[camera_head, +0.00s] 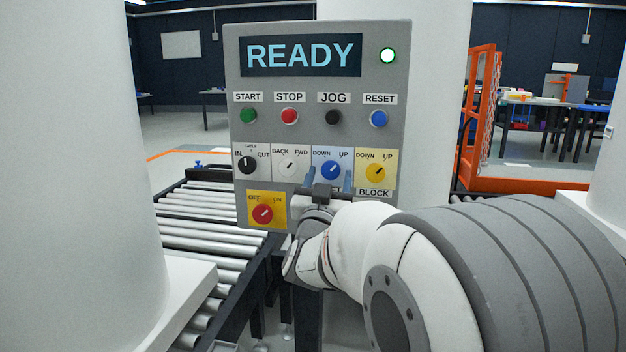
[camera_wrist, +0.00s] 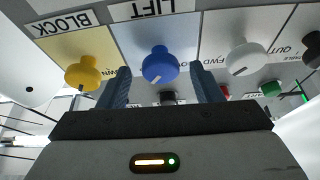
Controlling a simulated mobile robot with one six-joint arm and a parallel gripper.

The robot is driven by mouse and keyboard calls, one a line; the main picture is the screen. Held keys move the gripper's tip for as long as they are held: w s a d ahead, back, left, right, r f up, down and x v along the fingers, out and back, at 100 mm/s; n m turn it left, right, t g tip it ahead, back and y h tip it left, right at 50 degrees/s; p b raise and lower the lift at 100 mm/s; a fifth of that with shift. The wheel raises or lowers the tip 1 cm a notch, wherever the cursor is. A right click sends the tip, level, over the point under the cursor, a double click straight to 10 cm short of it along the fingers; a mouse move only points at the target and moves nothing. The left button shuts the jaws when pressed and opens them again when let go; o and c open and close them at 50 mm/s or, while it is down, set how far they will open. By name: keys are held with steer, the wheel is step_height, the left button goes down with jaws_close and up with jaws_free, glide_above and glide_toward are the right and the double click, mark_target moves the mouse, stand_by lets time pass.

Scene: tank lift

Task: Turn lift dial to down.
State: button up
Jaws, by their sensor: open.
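The lift dial (camera_head: 331,170) is a blue knob on a pale blue plate marked DOWN at left and UP at right. Its white mark points to the upper right, toward UP. In the wrist view the lift dial (camera_wrist: 160,66) appears upside down under the LIFT label. My gripper (camera_head: 329,181) is open in front of the panel, just below the dial. In the wrist view my gripper's two blue-grey fingers (camera_wrist: 160,80) stand on either side of the knob, with gaps visible. Whether the fingertips reach past the knob's face is hard to tell.
The yellow block dial (camera_head: 376,173) and white back/forward dial (camera_head: 293,164) flank the lift dial closely. A red off/on dial (camera_head: 263,214) sits lower left. A roller conveyor (camera_head: 205,232) runs at left.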

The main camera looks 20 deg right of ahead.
steer(key=shift+w+d+r, duration=0.2)
steer(key=shift+w+d, duration=0.1)
steer(key=shift+w, duration=0.15)
steer(key=c, duration=1)
